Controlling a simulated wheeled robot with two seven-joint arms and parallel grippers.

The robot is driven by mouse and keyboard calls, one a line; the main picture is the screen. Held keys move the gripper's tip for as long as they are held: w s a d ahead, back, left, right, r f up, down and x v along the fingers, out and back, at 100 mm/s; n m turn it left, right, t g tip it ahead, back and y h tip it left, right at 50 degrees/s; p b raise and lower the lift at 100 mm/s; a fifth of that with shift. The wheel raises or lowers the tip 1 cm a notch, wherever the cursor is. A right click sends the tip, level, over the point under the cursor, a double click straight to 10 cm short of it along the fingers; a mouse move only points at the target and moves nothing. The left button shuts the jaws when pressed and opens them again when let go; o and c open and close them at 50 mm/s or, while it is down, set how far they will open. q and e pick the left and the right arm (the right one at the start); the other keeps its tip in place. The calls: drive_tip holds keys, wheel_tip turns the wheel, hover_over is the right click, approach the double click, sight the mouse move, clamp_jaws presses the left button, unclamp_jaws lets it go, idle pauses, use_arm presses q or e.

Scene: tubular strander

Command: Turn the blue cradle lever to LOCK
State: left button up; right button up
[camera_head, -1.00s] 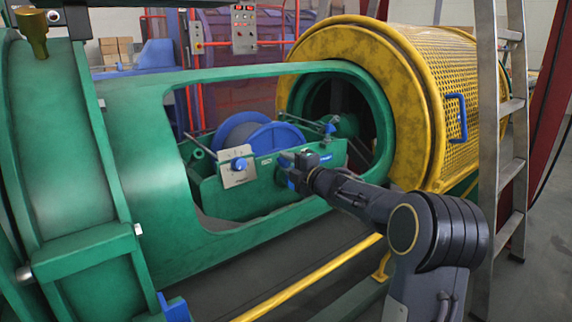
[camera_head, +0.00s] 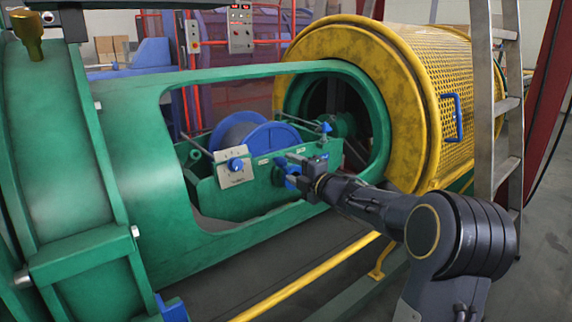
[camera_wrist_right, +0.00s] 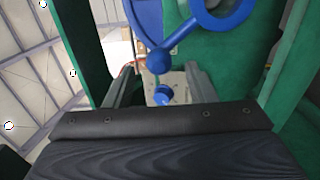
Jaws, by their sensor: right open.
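The blue cradle lever (camera_head: 292,170) is on the green cradle's front wall, partly hidden by my right gripper (camera_head: 290,167). In the right wrist view, a blue ball end (camera_wrist_right: 159,62) shows between the open fingers of my right gripper (camera_wrist_right: 161,78), with a blue ring at the upper right. I cannot tell whether the fingers touch the lever. A pale plate with a blue knob (camera_head: 236,165) is left of the gripper; its knob also shows in the right wrist view (camera_wrist_right: 163,96). Lettering for LOCK is not readable. My left gripper is not in view.
The green tube frame (camera_head: 140,150) surrounds the cradle opening, with a blue reel (camera_head: 268,140) inside. A yellow mesh drum (camera_head: 435,90) is at the right, with a metal ladder (camera_head: 494,130) before it. A yellow rail (camera_head: 310,282) runs below.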

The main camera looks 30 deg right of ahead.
drive_tip(key=shift+s+d, duration=0.1)
drive_tip(key=shift+s, duration=1.7)
